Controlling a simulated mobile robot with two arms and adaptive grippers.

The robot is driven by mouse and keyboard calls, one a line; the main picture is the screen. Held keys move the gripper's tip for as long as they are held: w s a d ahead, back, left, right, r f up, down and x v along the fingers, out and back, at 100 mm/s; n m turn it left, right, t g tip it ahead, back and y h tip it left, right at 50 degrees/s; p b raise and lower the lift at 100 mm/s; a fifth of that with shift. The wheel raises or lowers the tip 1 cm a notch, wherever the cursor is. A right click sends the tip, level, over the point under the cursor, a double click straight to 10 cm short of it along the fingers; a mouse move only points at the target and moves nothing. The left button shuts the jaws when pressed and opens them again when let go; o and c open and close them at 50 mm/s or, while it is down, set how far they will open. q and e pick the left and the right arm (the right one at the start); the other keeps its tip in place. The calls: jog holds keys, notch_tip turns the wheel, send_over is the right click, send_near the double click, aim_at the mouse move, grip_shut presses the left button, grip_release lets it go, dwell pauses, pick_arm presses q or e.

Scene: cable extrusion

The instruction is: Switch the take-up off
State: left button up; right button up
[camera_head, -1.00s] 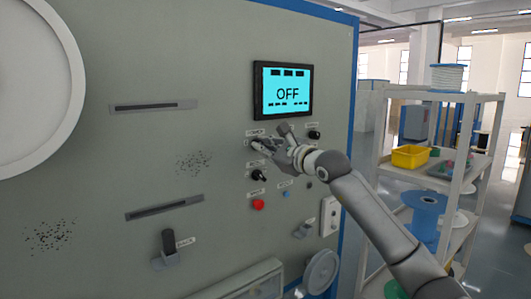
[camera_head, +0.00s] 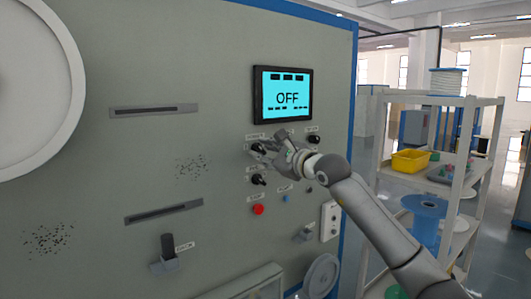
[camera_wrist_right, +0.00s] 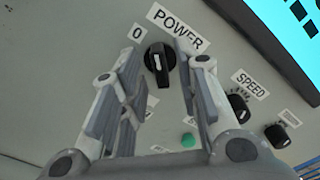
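The take-up's control panel (camera_head: 215,100) has a screen (camera_head: 284,93) that reads OFF. Below it is a black rotary knob (camera_head: 257,148), labelled POWER in the right wrist view (camera_wrist_right: 158,62), with a "0" mark to the left of its label. The knob's white line points roughly down in that wrist picture. My right gripper (camera_head: 269,147) is at this knob. In the wrist view its fingers (camera_wrist_right: 157,80) are apart, one on each side of the knob, with gaps visible; nothing is gripped. My left gripper is not in view.
Beside the POWER knob are a SPEED knob (camera_wrist_right: 238,107) and another black knob (camera_wrist_right: 277,136). Below are a lower black knob (camera_head: 258,180), a red button (camera_head: 258,209) and a handle (camera_head: 168,246). A shelf rack (camera_head: 440,100) with a yellow bin (camera_head: 410,160) stands at right.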

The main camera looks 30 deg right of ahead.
jog(key=shift+s, duration=0.1)
jog(key=s, duration=1.1)
jog(key=shift+s+d, duration=0.35)
jog(key=shift+d, duration=0.1)
dwell(0.7)
